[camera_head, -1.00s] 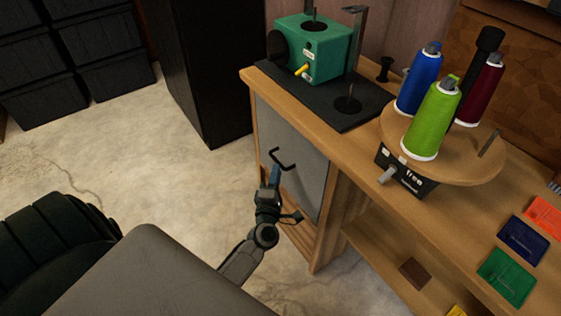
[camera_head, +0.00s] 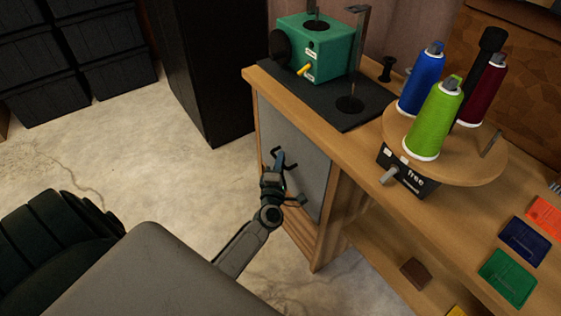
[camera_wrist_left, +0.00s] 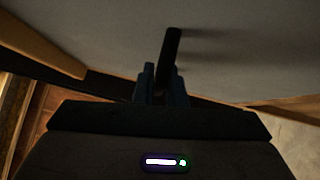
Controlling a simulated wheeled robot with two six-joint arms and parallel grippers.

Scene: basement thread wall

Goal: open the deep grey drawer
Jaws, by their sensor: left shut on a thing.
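The deep grey drawer (camera_head: 308,165) has a flat grey front set in the wooden bench, below the green machine; it looks closed. Its black bar handle (camera_head: 291,166) sticks out from the front. My left gripper (camera_head: 279,160) is at the handle, its fingers shut on the bar. In the left wrist view the dark handle (camera_wrist_left: 170,52) runs up from between the two fingertips (camera_wrist_left: 159,82), with the grey front (camera_wrist_left: 240,45) behind it. My arm partly hides the lower drawer front. My right gripper does not show.
A green machine (camera_head: 320,48) stands on a black mat on the bench top. A round wooden stand (camera_head: 470,165) holds blue, green and red thread cones. A black cabinet (camera_head: 205,70) stands behind. The concrete floor (camera_head: 150,170) left of the drawer is clear.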

